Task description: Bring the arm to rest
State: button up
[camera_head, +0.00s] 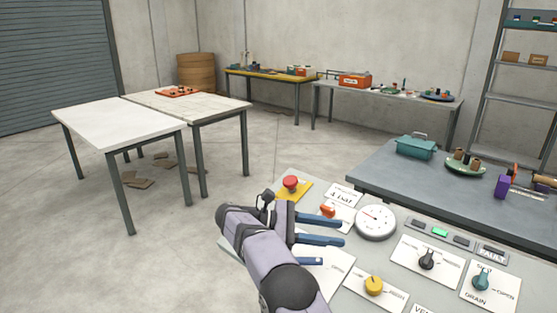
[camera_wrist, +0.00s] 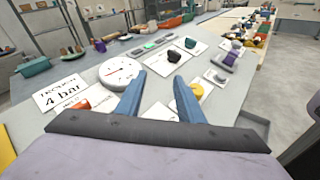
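My gripper (camera_head: 343,230) hangs above the control panel (camera_head: 397,292), its two blue fingers apart and nothing between them. In the wrist view the fingers of my gripper (camera_wrist: 160,79) also stand apart, pointing toward the panel's knobs. The fingers appear near the white dial gauge (camera_head: 376,222); whether they touch the panel cannot be told. My arm hides part of the panel's left side.
The panel carries a red button (camera_head: 290,183) on yellow, a red switch (camera_head: 327,210), a yellow knob (camera_head: 374,286), a black knob (camera_head: 427,258) and a teal knob (camera_head: 481,280). A dark table (camera_head: 400,182) stands behind. Open floor lies left.

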jog(key=s+d+f+y, duration=0.1)
jog(key=s+d+y+p, duration=0.1)
jog(key=s+d+y, duration=0.1)
jog(key=s+d+f+m+y, duration=0.1)
jog(key=shift+s+d+f+y+p, duration=0.2)
jog(key=shift+s+f+y+p, duration=0.1)
jog(key=shift+s+p, duration=0.1)
jog(key=s+f+y, duration=0.1)
jog(key=s, duration=0.1)
jog(key=s+f+m+y, duration=0.1)
jog(key=s, duration=0.1)
jog(key=s+f+m+y+p, duration=0.1)
jog(key=s, duration=0.1)
jog(key=shift+s+y, duration=0.3)
jog(key=shift+s, duration=0.1)
jog(key=s+a+f+m+y, duration=0.2)
jog(key=s+m, duration=0.1)
jog(key=s, duration=0.3)
jog(key=s+a+f+m+y+p, duration=0.1)
jog(key=s+a+f+m+y, duration=0.1)
jog(key=s+a+m+y, duration=0.1)
jog(key=s+a+f+m+t+y+p, duration=0.1)
jog(key=s+a+f+m+y, duration=0.1)
jog(key=s+m, duration=0.3)
jog(key=s, duration=0.3)
jog(key=shift+s+a+f+y, duration=0.25)
jog(key=shift+s+f+y, duration=0.05)
jog(key=shift+s+f, duration=0.05)
jog(key=shift+f, duration=0.1)
